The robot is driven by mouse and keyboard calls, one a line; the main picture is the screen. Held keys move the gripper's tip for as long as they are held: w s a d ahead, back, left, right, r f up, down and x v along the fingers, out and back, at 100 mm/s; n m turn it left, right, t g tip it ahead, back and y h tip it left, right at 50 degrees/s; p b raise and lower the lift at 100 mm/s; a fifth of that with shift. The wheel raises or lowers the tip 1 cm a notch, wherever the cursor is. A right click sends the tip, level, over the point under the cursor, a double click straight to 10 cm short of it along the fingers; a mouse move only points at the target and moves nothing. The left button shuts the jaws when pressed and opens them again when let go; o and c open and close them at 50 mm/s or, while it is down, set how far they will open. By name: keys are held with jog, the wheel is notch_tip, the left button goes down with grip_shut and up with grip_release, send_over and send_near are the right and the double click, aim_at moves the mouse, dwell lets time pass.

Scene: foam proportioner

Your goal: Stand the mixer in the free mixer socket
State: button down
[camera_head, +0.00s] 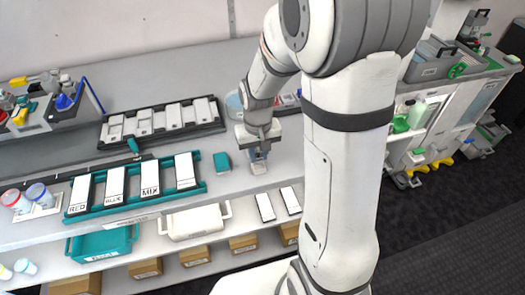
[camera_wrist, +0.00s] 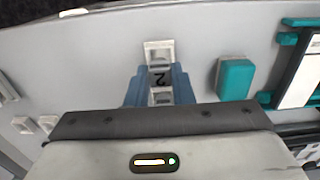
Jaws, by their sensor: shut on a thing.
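My gripper (camera_head: 258,155) points down at the bench, right of the teal rack. In the wrist view, its blue fingers (camera_wrist: 160,88) are closed about a pale grey piece marked 2 (camera_wrist: 159,53), apparently the mixer. The piece's lower end is at or just above the bench top; I cannot tell whether it touches. The fingers hide much of it. A black rack (camera_head: 108,142) with several pale slotted plates lies at the back of the bench. I cannot make out which place is the free mixer socket.
A teal rack (camera_head: 198,184) holds labelled white plates, including RED, BLUE and MIX. A small teal block (camera_head: 222,162) lies close left of my gripper; it also shows in the wrist view (camera_wrist: 236,78). Cups (camera_head: 38,196) stand at the left.

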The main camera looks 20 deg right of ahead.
jog(key=shift+f, duration=0.15)
dwell(0.3)
jog(key=shift+f+b, duration=0.85)
jog(key=shift+b, duration=0.05)
jog(key=c, duration=1.2)
grip_release()
jog(key=shift+o, duration=0.3)
jog(key=o, duration=0.4)
